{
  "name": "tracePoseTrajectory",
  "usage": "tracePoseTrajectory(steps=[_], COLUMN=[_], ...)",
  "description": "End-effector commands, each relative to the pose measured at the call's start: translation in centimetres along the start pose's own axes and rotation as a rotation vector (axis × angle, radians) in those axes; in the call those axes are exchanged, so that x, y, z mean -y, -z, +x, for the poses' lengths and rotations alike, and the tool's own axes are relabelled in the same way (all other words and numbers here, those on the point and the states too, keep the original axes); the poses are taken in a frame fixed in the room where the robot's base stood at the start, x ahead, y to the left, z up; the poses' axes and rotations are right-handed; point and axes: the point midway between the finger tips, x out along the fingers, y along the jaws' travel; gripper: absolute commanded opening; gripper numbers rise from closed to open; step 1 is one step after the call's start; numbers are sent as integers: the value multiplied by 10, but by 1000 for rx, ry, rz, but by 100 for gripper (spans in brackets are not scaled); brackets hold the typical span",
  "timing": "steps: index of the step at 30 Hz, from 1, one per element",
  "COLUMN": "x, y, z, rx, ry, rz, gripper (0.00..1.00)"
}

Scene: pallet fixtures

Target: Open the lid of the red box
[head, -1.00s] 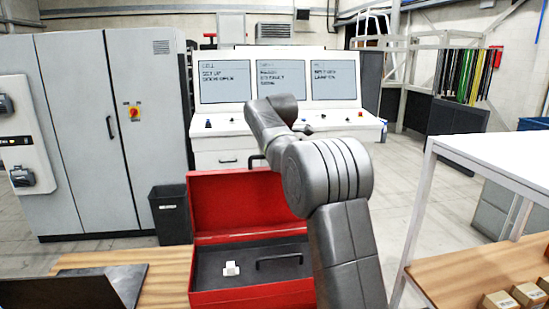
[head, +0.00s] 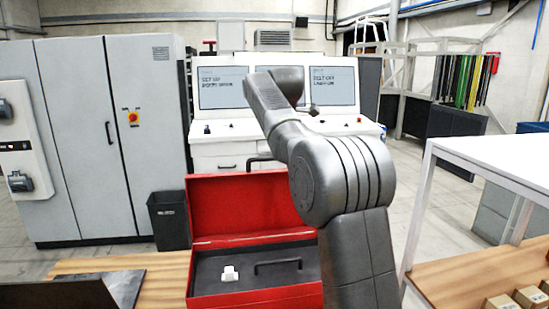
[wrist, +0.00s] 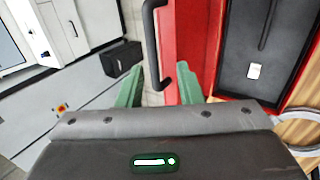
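The red box (head: 255,301) stands on a wooden surface with its lid (head: 235,208) raised upright at the back. A dark tray (head: 215,270) with a black handle and a small white item (head: 230,274) shows inside. My gripper (wrist: 159,88) has two green fingers spread apart, with nothing held between them. In the wrist view the black handle of the lid (wrist: 153,45) lies ahead, in line with the gap between the fingers, and the red lid (wrist: 192,50) is to its right. My arm hides the gripper in the head view and covers the box's right side.
A black bin (head: 169,219) stands on the floor behind the box, left of it. A dark plate (head: 125,287) lies at the front left. A white-topped shelf (head: 500,160) with small cartons (head: 531,297) stands at the right. Grey cabinets and a console are behind.

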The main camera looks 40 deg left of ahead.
Motion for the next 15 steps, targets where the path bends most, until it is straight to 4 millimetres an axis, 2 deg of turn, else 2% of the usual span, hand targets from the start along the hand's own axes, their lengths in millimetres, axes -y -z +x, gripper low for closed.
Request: tracePoseTrajectory(steps=[1, 6, 15], x=[0, -1, 0], y=[0, 0, 0], z=[-12, -39, -52], rx=[-1, 0, 0], ry=[-4, -3, 0], rz=[0, 0, -1], gripper=[33, 33, 33])
